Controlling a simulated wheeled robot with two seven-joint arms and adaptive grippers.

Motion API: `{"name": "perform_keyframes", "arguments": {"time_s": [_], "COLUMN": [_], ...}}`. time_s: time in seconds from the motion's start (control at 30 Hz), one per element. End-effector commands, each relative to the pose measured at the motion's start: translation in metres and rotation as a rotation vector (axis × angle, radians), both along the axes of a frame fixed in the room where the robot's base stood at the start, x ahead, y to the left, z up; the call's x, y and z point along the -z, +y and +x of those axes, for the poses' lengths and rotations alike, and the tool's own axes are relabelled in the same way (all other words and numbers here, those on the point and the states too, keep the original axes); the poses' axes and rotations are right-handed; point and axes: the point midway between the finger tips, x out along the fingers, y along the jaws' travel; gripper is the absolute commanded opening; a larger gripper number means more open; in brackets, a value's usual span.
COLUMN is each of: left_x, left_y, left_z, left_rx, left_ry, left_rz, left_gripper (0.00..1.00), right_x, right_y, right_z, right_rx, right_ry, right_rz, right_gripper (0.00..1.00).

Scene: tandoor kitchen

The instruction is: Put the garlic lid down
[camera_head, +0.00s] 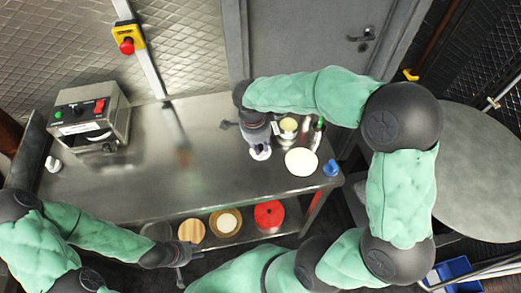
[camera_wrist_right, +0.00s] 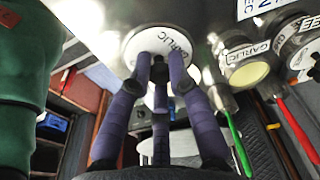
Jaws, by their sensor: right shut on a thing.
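The garlic lid (camera_wrist_right: 158,42) is a white disc with GARLIC printed on it. In the right wrist view it sits between the purple fingers of my right gripper (camera_wrist_right: 160,75), which is shut on it. In the head view the right gripper (camera_head: 258,143) is over the steel counter, with the white lid (camera_head: 261,153) under it. I cannot tell whether the lid touches the counter. The open jar labelled GARLIC (camera_wrist_right: 248,68) has pale contents; its top (camera_head: 289,125) shows right of the gripper. My left gripper (camera_head: 182,268) is open and empty in front of the counter.
The steel counter (camera_head: 215,170) is clear left of the right gripper. A white disc (camera_head: 301,162) and a blue object (camera_head: 331,168) are at its right end. A control box (camera_head: 90,117) stands at the left. Containers, including a red one (camera_head: 269,214), sit on the lower shelf.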

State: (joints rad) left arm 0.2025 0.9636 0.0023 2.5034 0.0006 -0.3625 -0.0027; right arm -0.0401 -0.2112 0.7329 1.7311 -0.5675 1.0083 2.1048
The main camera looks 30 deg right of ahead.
Motion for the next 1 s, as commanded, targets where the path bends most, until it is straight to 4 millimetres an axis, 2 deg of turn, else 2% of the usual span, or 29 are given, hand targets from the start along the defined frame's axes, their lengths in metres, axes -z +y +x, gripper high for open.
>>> {"name": "perform_keyframes", "arguments": {"time_s": [0.03, 0.13, 0.47, 0.7, 1.0], "left_x": [0.004, 0.007, 0.01, 0.019, 0.019], "left_y": [0.0, 0.0, 0.0, 0.0, 0.0], "left_z": [0.0, 0.0, 0.0, 0.0, 0.0], "left_rx": [0.0, 0.0, 0.0, 0.0, 0.0], "left_ry": [0.0, 0.0, 0.0, 0.0, 0.0], "left_rz": [0.0, 0.0, 0.0, 0.0, 0.0], "left_gripper": [0.4, 0.4, 0.4, 0.4, 0.4], "right_x": [0.013, 0.026, 0.044, 0.076, 0.078], "right_y": [-0.004, -0.009, -0.018, -0.019, -0.02], "right_z": [0.005, 0.015, 0.029, 0.032, 0.033], "right_rx": [0.002, 0.001, 0.0, -0.001, -0.001], "right_ry": [0.005, 0.005, 0.002, 0.003, 0.001], "right_rz": [0.001, 0.001, 0.0, 0.001, 0.0], "right_gripper": [0.0, 0.0, 0.0, 0.0, 0.0]}}
